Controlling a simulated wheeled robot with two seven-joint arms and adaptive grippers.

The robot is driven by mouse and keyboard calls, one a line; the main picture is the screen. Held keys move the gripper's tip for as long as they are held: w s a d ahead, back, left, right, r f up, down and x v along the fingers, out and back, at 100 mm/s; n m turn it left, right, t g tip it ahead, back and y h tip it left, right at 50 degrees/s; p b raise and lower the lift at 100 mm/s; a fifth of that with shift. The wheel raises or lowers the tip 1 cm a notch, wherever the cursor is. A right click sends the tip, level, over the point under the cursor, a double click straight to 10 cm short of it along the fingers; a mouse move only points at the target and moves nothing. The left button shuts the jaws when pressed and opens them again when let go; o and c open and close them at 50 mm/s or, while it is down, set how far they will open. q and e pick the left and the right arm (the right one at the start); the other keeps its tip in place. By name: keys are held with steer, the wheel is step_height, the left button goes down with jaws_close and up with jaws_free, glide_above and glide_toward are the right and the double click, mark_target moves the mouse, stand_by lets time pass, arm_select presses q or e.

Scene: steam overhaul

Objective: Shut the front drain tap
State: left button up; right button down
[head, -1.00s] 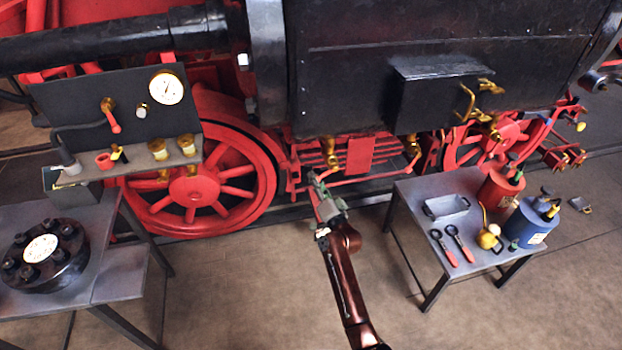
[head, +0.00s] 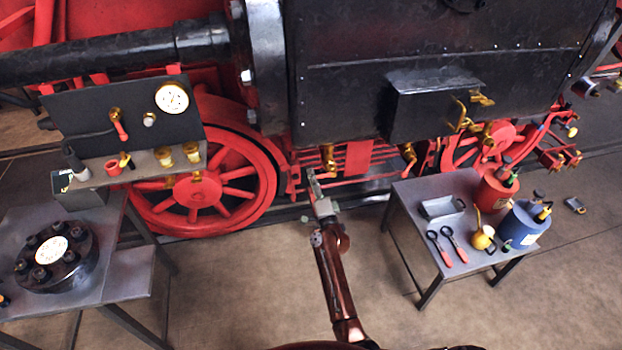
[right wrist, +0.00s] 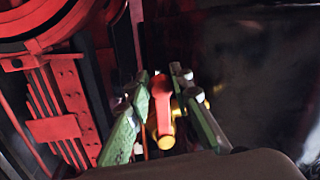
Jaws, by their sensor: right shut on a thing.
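Two brass drain taps hang under the black cylinder casing in the head view, the left one (head: 328,157) and the right one (head: 408,154). My right gripper (head: 312,177) is just below and left of the left tap. In the right wrist view, the green fingers of my right gripper (right wrist: 159,80) stand on either side of a red lever (right wrist: 161,92), which they are shut on. Brass tap parts (right wrist: 166,141) show at the lever's lower end. The lever is hidden in the head view, so its exact angle there cannot be told. My left gripper is not in view.
Red rods and a red wheel (head: 195,190) lie behind and left of the gripper. A grey table (head: 425,240) with cans and tools stands right. A bench with a flanged cover (head: 57,255) and a gauge panel (head: 172,98) stand left. The floor between is clear.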

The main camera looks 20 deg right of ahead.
steer(key=shift+r, duration=0.15)
steer(key=c, duration=1.7)
jaws_free()
steer(key=shift+c, duration=0.2)
